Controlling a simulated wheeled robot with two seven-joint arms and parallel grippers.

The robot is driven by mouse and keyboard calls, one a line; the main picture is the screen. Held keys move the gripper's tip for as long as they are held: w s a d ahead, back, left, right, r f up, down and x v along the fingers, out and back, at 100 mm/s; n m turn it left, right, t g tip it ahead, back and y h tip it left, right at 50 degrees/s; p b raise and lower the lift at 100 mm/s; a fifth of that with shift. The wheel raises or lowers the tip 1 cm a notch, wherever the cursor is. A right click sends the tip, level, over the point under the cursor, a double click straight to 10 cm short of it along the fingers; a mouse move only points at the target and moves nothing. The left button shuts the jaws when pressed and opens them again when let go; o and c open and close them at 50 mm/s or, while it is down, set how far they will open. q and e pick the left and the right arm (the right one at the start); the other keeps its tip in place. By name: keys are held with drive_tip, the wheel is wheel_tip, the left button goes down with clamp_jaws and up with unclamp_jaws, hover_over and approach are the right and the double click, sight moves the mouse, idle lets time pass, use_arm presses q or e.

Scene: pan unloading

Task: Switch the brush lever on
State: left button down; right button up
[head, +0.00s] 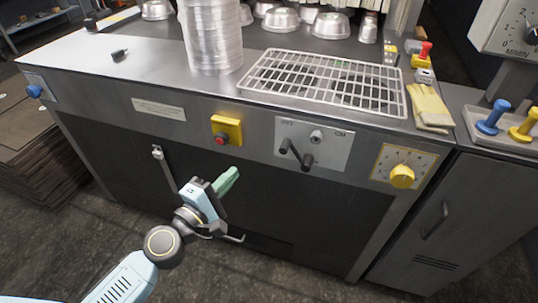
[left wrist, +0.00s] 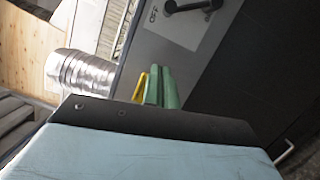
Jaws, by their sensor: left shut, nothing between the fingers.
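The brush lever (head: 297,153) is a black handle on a light plate (head: 337,152) marked OFF at left and ON at right, set in the machine's front panel. Its dark grip hangs low on the plate; I cannot tell which setting it is in. My left gripper (head: 232,174) has green fingers, shut and empty. It is in front of the machine, left of and below the lever, apart from it. In the left wrist view the shut fingers (left wrist: 161,80) point toward the panel, with the lever (left wrist: 192,6) at the top edge. My right gripper is not in view.
A yellow box with a red button (head: 226,130) is left of the lever plate. A yellow dial (head: 402,176) is right of it. A wire rack (head: 325,82), stacked pans (head: 212,40) and yellow gloves (head: 430,107) lie on top. A latch handle (head: 164,168) hangs below the panel.

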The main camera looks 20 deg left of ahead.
use_arm(q)
drive_tip(key=shift+w, duration=0.1)
